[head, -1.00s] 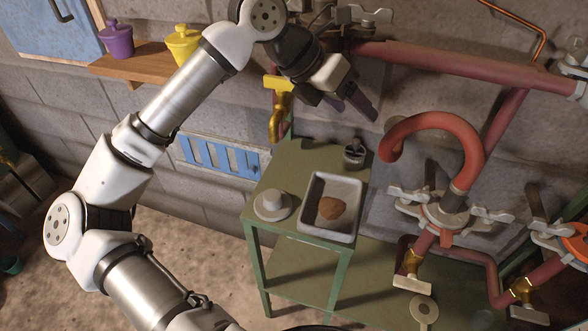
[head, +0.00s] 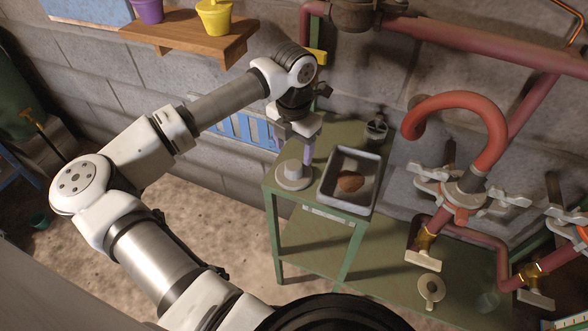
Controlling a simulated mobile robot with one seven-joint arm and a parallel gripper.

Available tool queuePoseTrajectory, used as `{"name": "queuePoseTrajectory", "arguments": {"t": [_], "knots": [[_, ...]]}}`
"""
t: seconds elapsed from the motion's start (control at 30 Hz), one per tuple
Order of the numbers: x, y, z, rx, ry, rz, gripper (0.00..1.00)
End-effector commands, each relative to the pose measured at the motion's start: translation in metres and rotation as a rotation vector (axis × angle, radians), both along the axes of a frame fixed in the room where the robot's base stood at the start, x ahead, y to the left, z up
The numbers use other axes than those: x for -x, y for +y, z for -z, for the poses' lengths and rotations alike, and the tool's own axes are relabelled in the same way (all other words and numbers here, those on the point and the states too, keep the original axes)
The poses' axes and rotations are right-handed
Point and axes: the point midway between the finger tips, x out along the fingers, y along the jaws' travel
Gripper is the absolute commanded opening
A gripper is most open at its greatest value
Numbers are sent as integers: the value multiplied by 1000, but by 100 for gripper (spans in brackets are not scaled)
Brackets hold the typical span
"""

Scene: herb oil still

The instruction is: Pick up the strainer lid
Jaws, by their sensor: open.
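A pale grey round lid with a thick upright knob (head: 293,174) lies on the left part of the green stand's top; I take it for the strainer lid. My gripper (head: 308,156) is open and points down, just above and slightly right of the knob. Seen from here its fingers overlap the lid's right edge, so I cannot tell whether they touch it. Nothing shows between the fingers. A smaller pale disc with a raised middle (head: 430,288) lies on the lower shelf at the right.
A grey tray (head: 364,205) holding a brown lump stands right of the lid. A small dark metal pot (head: 376,129) is behind it. A red curved pipe (head: 465,103) with clamps rises at the right. A wooden wall shelf (head: 190,37) holds purple and yellow pots.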

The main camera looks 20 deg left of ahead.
Motion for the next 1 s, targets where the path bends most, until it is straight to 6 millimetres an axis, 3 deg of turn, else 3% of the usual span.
{"name": "queuePoseTrajectory", "arguments": {"t": [0.4, 0.67, 1.0], "knots": [[5, -3, 47, 4, 1, 0, 64], [5, -2, 52, 0, -1, 1, 64], [5, -2, 52, 1, 0, 1, 22]]}}
